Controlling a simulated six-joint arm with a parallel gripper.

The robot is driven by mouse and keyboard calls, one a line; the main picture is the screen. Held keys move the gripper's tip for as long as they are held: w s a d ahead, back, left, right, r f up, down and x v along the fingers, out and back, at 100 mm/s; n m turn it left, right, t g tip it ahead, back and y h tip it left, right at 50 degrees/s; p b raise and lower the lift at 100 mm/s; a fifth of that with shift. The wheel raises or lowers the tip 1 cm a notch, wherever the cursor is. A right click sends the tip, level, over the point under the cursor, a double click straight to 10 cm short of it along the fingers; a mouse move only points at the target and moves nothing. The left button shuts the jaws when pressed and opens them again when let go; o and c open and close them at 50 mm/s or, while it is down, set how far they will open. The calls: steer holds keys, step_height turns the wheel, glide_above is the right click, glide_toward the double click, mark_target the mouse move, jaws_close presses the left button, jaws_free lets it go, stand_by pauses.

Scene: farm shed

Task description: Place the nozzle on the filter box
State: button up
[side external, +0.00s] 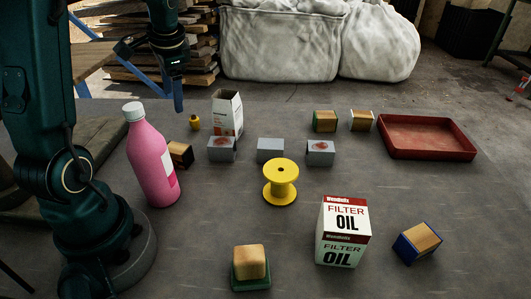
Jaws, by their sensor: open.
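A small yellow piece with a dark top (195,123), which looks like the nozzle, stands on the table at the back left, beside the white carton. The filter box (343,232), white, red and green with "FILTER OIL" on it, stands upright at the front right with a bare flat top. My gripper (178,100) is open and hangs pointing down at the back left, a little left of the nozzle in the picture and above the table. Its fingers overlap in this view, and nothing shows between them.
A pink bottle (152,158) and an open white carton (227,114) stand tall on the left. Grey blocks (270,150) and a yellow spool (281,183) occupy the middle. A wooden block on green (250,268), a blue-edged block (417,243) and a red tray (396,153) lie around.

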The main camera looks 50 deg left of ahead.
steer(key=w+a+r+n+t+h, duration=0.2)
steer(key=w+a+r+n+t, duration=0.15)
steer(key=n, duration=0.25)
glide_toward(193, 116)
steer(key=shift+n, duration=0.3)
steer(key=x, duration=0.5)
steer(key=shift+x, duration=2.6)
steer(key=shift+a, duration=0.1)
steer(key=shift+r, duration=0.1)
jaws_close()
